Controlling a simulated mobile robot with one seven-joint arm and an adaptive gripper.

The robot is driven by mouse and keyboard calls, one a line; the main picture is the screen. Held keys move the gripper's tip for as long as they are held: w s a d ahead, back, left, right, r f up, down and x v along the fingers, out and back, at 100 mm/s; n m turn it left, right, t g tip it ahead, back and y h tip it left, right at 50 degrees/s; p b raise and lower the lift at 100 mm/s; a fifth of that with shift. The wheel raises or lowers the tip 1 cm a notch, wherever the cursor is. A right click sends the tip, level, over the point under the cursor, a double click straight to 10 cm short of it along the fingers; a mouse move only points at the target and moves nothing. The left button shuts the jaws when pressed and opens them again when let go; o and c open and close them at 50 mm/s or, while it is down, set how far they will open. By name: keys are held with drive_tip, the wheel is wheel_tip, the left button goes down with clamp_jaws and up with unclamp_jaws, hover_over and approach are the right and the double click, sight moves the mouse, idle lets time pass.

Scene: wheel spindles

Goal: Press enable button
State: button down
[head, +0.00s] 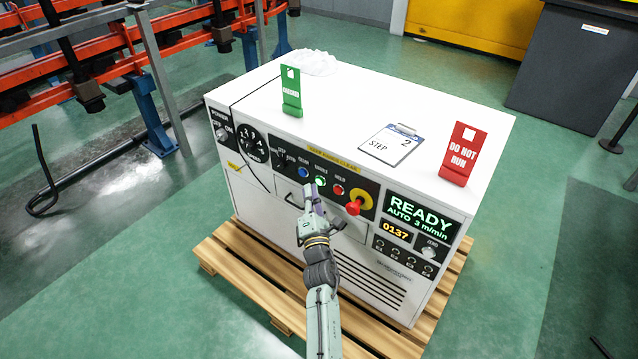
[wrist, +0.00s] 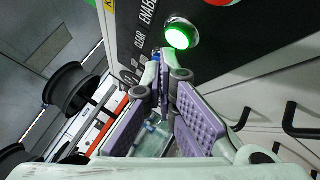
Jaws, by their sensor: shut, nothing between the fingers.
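The enable button is a green, glowing round button (head: 320,181) on the black panel of the white machine, between a blue button and a red one. In the wrist view the lit green button (wrist: 181,35) sits under the word ENABLE, just above and right of my fingertips. My gripper (head: 308,190) is in front of the panel, its tips just below and left of the button in the head view. In the wrist view my gripper (wrist: 165,64) has its purple-padded fingers shut at the tips, empty. I cannot tell whether the tips touch the panel.
Nearby are the blue button (head: 303,172), red hold button (head: 339,190) and red-and-yellow knob (head: 358,204). A display (head: 418,217) reads READY AUTO 3 m/min. On top stand a green tag (head: 291,92), a clipboard (head: 391,146) and a red DO NOT RUN sign (head: 462,155).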

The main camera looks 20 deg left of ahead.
drive_tip(key=s+b, duration=0.1)
drive_tip(key=s+a+b, duration=0.1)
drive_tip(key=s, duration=0.1)
drive_tip(key=s+b, duration=0.1)
drive_tip(key=shift+s+a+b, duration=0.35)
drive_tip(key=shift+a+b, duration=0.05)
idle(0.7)
